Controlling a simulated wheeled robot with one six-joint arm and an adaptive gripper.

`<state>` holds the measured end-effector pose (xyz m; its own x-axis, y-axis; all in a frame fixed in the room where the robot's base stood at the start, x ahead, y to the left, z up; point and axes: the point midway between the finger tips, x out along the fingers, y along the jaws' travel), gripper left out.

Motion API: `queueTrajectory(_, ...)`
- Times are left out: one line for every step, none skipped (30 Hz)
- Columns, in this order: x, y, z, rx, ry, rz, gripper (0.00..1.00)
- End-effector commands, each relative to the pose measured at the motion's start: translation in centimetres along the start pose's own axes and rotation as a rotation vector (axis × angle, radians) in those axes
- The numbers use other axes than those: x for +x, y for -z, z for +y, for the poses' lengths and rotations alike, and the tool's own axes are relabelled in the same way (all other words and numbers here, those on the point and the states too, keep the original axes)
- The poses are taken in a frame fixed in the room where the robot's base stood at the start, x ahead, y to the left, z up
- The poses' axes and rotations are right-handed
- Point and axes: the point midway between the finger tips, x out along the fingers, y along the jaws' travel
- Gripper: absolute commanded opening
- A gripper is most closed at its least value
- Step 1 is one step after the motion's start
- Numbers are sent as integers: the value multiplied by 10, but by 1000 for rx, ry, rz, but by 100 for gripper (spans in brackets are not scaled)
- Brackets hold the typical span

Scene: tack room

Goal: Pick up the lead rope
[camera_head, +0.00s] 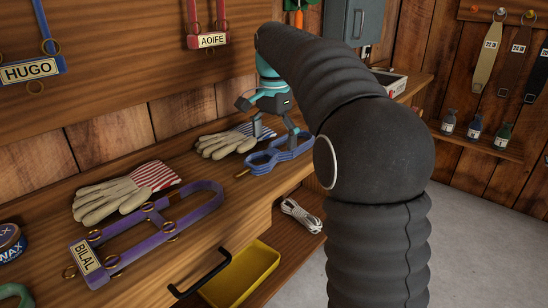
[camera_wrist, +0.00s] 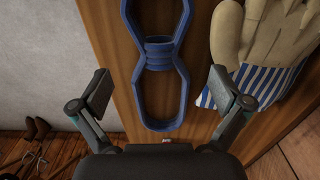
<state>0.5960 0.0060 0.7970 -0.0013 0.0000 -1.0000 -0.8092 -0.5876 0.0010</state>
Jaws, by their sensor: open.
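A blue lead rope (camera_head: 279,153) lies coiled in a figure eight on the wooden bench top, with a brass-coloured snap at its left end. In the wrist view, the rope (camera_wrist: 159,53) runs up and down the picture, its bound waist above centre. My gripper (camera_head: 275,134) is over the rope in the head view, pointing down. In the wrist view, my gripper (camera_wrist: 160,88) is open, with one finger on each side of the rope's lower loop. Nothing is between the fingers that I can see held. The gap between fingertips and bench is hard to judge.
Blue-striped gloves (camera_head: 222,144) lie just left of the rope. Red-striped gloves (camera_head: 125,192) and a purple halter (camera_head: 160,228) lie further left.

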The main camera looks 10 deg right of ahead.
Motion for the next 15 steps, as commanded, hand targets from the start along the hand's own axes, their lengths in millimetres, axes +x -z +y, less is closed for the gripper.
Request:
queueTrajectory(10, 0, 0, 0, 0, 0, 100)
queueTrajectory(14, 0, 0, 0, -1, -1, 100)
queueTrajectory(18, 0, 0, 0, -1, 0, 100)
queueTrajectory(20, 0, 0, 0, 0, 0, 100)
queueTrajectory(23, 0, 0, 0, 1, 0, 100)
queueTrajectory(25, 0, 0, 0, 0, 0, 100)
queueTrajectory(26, 0, 0, 0, 0, 0, 100)
queueTrajectory(27, 0, 0, 0, 1, 1, 100)
queueTrajectory(27, 0, 0, 0, 1, 1, 100)
queueTrajectory(27, 0, 0, 0, 1, 1, 100)
queueTrajectory(27, 0, 0, 0, 1, 1, 100)
queueTrajectory(27, 0, 0, 0, 1, 1, 100)
queueTrajectory(27, 0, 0, 0, 1, 1, 100)
queueTrajectory(27, 0, 0, 0, 1, 1, 100)
queueTrajectory(27, 0, 0, 0, 1, 1, 95)
